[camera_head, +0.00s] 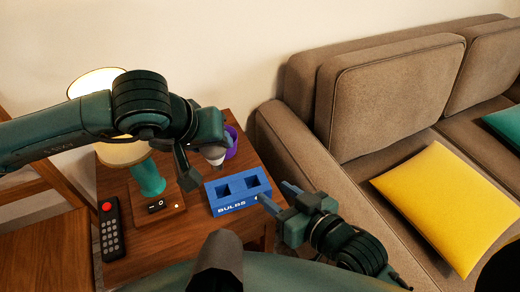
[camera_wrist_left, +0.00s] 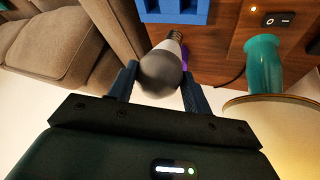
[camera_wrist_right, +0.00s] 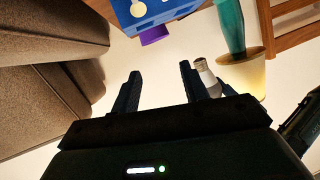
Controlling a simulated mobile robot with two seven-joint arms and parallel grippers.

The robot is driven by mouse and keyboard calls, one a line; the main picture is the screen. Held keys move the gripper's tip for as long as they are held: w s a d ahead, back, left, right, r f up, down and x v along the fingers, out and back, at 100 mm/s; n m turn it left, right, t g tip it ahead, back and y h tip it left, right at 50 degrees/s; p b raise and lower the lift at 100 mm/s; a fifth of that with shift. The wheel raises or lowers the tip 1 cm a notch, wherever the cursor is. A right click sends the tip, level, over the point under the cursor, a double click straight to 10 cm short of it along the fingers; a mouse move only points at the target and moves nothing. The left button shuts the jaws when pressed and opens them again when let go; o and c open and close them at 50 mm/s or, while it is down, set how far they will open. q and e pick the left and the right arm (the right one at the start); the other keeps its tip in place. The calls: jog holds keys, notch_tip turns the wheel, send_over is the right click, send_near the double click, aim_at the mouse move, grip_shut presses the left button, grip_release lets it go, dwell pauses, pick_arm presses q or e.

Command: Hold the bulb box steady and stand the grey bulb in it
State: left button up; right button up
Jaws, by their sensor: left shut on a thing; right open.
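The blue bulb box (camera_head: 228,204), marked BULBS, stands on the wooden side table with two dark square openings on top. It also shows at the top of the left wrist view (camera_wrist_left: 173,16) and the right wrist view (camera_wrist_right: 133,22). My left gripper (camera_head: 203,161) is shut on the grey bulb (camera_wrist_left: 161,72), whose threaded base points away from the gripper. The bulb (camera_head: 213,153) is above and behind the box, apart from it. My right gripper (camera_head: 277,193) is open at the box's right end; I cannot tell whether a finger touches it.
A purple cup (camera_head: 231,141) stands behind the box. A lit lamp with a teal stem (camera_head: 148,179) and a switch base is left of it. A remote (camera_head: 110,229) lies at the table's left. A brown sofa (camera_head: 380,105) stands close on the right.

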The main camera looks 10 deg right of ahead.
jog(key=w+a+r+g, duration=0.2)
jog(key=w+r+g, duration=0.1)
jog(key=w+r, duration=0.3)
jog(key=w+a+r+g, duration=0.2)
jog(key=w+r, duration=0.2)
jog(key=w, duration=0.4)
jog(key=m+g+h, duration=0.1)
jog(key=g+h, duration=0.5)
jog(key=h, duration=0.1)
send_near(263, 179)
jog(key=f, duration=0.3)
jog(key=w+f, duration=0.1)
jog(key=f, duration=0.6)
jog(key=shift+w+a+f, duration=0.15)
jog(key=shift+f, duration=0.1)
jog(key=shift+c, duration=0.5)
grip_shut()
